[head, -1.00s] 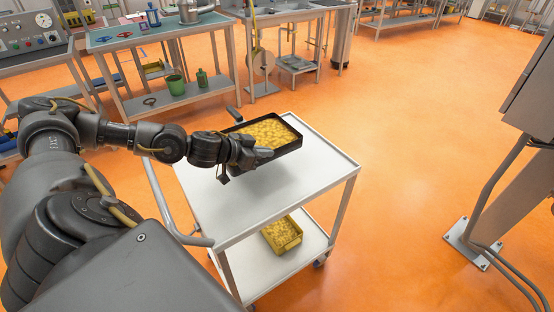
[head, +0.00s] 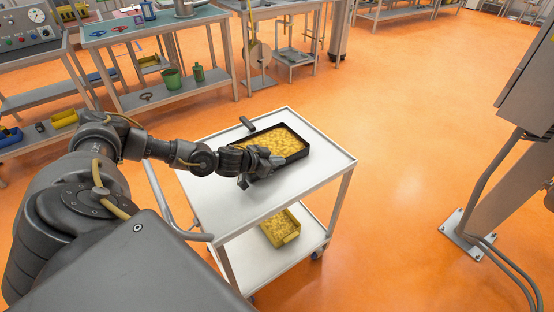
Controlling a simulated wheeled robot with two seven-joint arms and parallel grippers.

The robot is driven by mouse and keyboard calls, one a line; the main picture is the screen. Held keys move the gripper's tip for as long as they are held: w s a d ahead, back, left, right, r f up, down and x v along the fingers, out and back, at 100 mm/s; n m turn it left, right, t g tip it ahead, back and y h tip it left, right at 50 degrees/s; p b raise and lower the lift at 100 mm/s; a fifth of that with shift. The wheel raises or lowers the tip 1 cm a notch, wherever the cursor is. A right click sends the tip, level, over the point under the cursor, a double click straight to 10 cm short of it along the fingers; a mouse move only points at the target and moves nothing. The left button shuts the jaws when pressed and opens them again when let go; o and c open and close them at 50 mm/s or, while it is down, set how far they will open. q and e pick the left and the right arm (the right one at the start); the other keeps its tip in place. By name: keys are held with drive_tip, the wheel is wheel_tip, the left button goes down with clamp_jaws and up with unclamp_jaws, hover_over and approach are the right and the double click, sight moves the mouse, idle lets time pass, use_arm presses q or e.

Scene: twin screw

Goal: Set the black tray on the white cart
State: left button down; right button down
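The black tray (head: 303,156), filled with yellow pieces (head: 280,143), is level at the top deck of the white cart (head: 215,205), toward its far side. Whether its underside touches the deck is hard to tell. A dark handle (head: 247,123) shows at its far left end. My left gripper (head: 261,167) is at the tray's near left end and appears shut on it; the gripper hides the exact contact. My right gripper is not in view.
A yellow bin (head: 281,230) sits on the cart's lower shelf. The cart's push handle (head: 170,215) is on the left, near my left arm. Workbenches (head: 150,35) stand behind. A grey post and cabinet (head: 500,160) stand at right. The orange floor between is clear.

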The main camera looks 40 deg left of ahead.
use_arm(q)
drive_tip(key=shift+r, duration=0.1)
drive_tip(key=c, duration=1.6)
unclamp_jaws()
drive_tip(key=shift+c, duration=0.2)
drive_tip(key=shift+s, duration=0.1)
drive_tip(key=shift+s+a, duration=0.15)
drive_tip(key=shift+s, duration=0.15)
drive_tip(key=b+v, duration=0.1)
drive_tip(key=v, duration=1)
drive_tip(key=shift+r+b, duration=0.3)
drive_tip(key=shift+b, duration=0.05)
